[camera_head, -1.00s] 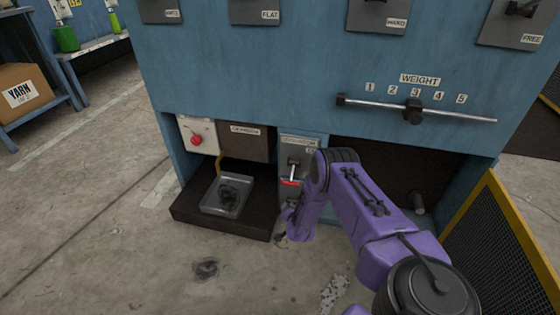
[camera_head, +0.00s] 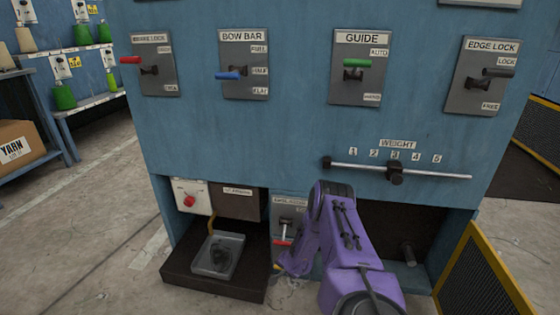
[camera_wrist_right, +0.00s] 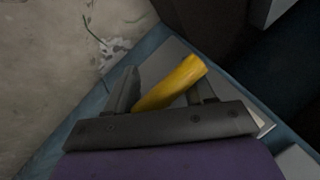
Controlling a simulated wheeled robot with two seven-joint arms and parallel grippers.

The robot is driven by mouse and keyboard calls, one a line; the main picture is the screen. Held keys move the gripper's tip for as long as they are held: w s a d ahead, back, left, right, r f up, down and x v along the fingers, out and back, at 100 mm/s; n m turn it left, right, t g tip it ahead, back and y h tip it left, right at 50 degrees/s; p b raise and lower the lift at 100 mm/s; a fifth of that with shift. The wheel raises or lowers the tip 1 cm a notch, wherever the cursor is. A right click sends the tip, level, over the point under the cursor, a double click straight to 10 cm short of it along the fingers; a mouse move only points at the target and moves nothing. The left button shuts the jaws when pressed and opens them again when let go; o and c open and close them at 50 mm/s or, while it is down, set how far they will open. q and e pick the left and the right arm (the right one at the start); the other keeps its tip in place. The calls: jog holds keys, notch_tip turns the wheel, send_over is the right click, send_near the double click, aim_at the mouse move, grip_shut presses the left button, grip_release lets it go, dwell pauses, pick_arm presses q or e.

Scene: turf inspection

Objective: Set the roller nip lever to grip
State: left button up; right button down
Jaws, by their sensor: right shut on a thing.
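My right gripper (camera_head: 287,264), on the purple arm, is low at the foot of the blue machine, beside a small grey panel. In the right wrist view the gripper (camera_wrist_right: 160,100) is shut on a yellow handle (camera_wrist_right: 178,83), which lies slanted between its two fingers. A bit of this yellow handle (camera_head: 277,267) shows in the head view. Its base and any label by it are hidden, so I cannot read its setting. Above it on the small panel (camera_head: 289,208) is a red-tipped lever (camera_head: 282,242), pointing down. My left gripper is not in view.
Above are a red lever (camera_head: 131,60), blue bow bar lever (camera_head: 228,76), green guide lever (camera_head: 357,62), black edge lock lever (camera_head: 497,72) and weight slider (camera_head: 396,172). A dark plinth with a metal tray (camera_head: 218,257) is left; a yellow-framed mesh guard (camera_head: 482,280) is right.

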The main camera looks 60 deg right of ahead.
jog(key=shift+w+a+r, duration=0.15)
jog(key=shift+w+a, duration=0.35)
jog(key=shift+w, duration=0.1)
jog(key=c, duration=0.6)
grip_release()
jog(key=shift+o, duration=1.3)
jog(key=shift+w, duration=0.1)
jog(key=shift+s+d, duration=0.2)
jog(key=shift+s, duration=0.15)
jog(key=p+v, duration=0.8)
jog(key=v, duration=0.2)
jog(key=shift+r, duration=0.2)
jog(key=shift+s, duration=0.15)
jog(key=shift+a, duration=0.1)
